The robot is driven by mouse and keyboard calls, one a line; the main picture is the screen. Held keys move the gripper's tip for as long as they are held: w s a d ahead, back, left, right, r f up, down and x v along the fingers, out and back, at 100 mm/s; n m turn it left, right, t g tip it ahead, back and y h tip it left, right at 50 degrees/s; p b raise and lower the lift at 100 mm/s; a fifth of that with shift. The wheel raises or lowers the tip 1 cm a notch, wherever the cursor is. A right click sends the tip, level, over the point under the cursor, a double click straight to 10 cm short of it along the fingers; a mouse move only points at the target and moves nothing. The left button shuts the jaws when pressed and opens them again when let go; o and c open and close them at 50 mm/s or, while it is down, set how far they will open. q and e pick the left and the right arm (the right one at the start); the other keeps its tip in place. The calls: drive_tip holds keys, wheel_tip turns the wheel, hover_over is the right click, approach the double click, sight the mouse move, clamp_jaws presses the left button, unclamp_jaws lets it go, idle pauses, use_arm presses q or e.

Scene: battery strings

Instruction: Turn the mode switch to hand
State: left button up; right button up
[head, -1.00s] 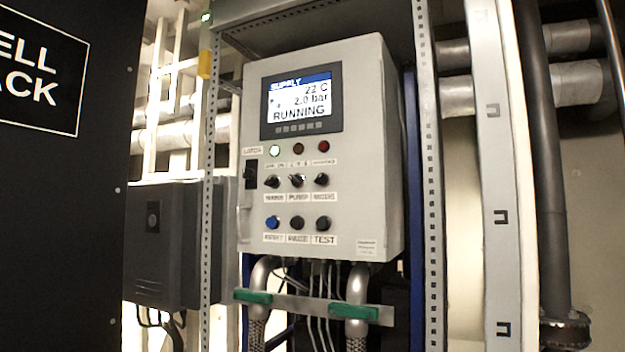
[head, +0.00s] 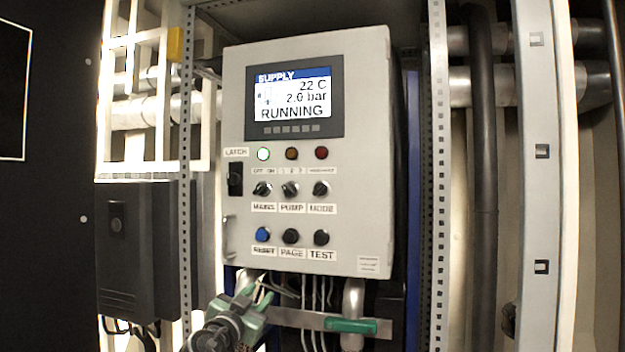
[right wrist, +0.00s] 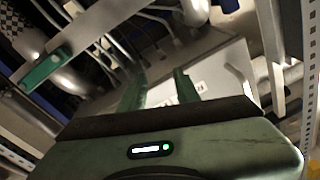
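The mode switch (head: 321,188) is a black rotary knob above the MODE label, at the right end of the switch row on the grey control panel (head: 345,215). Its pointer and the small lettering above it are too small to read. My right gripper (head: 256,292) is in front of the panel's lower left edge, below and left of the mode switch and apart from it. In the right wrist view its two green fingers (right wrist: 159,90) stand apart with nothing between them, with part of the panel (right wrist: 215,75) beyond. My left gripper is not in view.
The PUMP knob (head: 291,188) sits left of the mode switch, and the TEST button (head: 321,237) below it. The display (head: 295,101) reads RUNNING. A latch (head: 235,178) is at the panel's left. Perforated posts flank the panel.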

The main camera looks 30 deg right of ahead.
sight(315, 192)
drive_tip(key=s+d+r+m+g+h+p, duration=0.15)
drive_tip(key=s+r+m, duration=0.3)
drive_tip(key=r, duration=0.55)
drive_tip(key=s+d+r+m+g+h, duration=0.2)
drive_tip(key=s+r+m+g+h, duration=0.3)
drive_tip(key=r, duration=0.6)
drive_tip(key=d+p, duration=0.1)
drive_tip(key=d, duration=0.1)
drive_tip(key=w+d+r+t+y+p, duration=0.1)
drive_tip(key=d+p, duration=0.1)
drive_tip(key=d+r+t+p, duration=0.1)
drive_tip(key=shift+w+d+r+n, duration=0.25)
drive_tip(key=shift+w+d+n, duration=0.1)
drive_tip(key=shift+d, duration=0.05)
drive_tip(key=shift+w+d+p, duration=0.25)
drive_tip(key=shift+d+p, duration=0.2)
drive_tip(key=shift+d, duration=0.05)
clamp_jaws()
